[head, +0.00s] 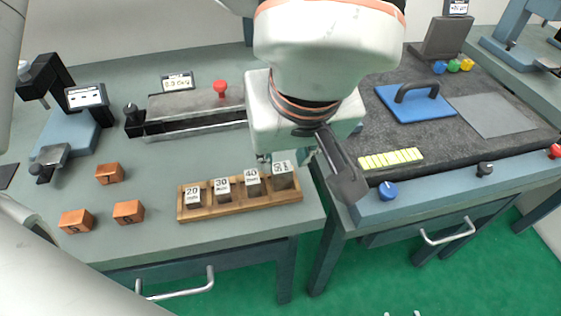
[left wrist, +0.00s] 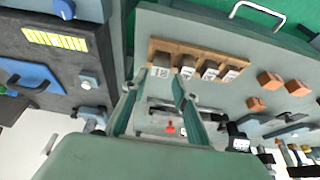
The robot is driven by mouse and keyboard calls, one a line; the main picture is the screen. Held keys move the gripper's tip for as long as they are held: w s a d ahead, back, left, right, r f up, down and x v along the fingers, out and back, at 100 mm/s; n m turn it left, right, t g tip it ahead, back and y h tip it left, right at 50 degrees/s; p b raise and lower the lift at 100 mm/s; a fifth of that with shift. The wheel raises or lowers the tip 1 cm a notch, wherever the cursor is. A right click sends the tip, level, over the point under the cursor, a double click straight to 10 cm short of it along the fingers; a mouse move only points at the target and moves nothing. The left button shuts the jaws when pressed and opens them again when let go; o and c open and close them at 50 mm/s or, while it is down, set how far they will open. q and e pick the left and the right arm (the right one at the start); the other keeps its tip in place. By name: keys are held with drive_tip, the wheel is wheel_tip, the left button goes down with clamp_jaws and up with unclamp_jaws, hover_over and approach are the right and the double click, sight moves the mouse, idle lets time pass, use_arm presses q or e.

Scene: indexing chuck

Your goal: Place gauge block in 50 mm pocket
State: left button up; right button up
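The wooden rack (head: 240,204) lies near the front edge of the left bench, with grey labelled blocks in a row, marked 20 (head: 193,196), 30 (head: 222,187), 40 (head: 252,181) and, at the right end, apparently 50 (head: 283,181). The end block appears upright in its pocket; how deep it sits I cannot tell. In the left wrist view this rack (left wrist: 205,57) shows with the end block (left wrist: 160,71) at left. My left gripper (head: 306,174) is beside and above that end, its fingers (left wrist: 156,82) spread apart with nothing visibly clamped. My right gripper is not seen.
Three orange-brown blocks (head: 129,211) lie left of the rack. A grey vise-like device with a red knob (head: 220,87) stands behind it. On the right bench are a blue plate with a handle (head: 412,102), a yellow strip (head: 391,159) and a blue knob (head: 388,190).

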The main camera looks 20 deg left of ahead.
use_arm(q)
drive_tip(key=p+v, duration=0.1)
drive_tip(key=v, duration=0.5)
drive_tip(key=shift+r, duration=0.35)
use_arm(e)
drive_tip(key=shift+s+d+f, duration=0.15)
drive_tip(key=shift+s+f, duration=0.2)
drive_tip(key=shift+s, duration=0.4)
use_arm(q)
drive_tip(key=shift+s, duration=0.1)
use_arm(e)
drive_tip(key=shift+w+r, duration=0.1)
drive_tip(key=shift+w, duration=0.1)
use_arm(q)
drive_tip(key=shift+s, duration=0.1)
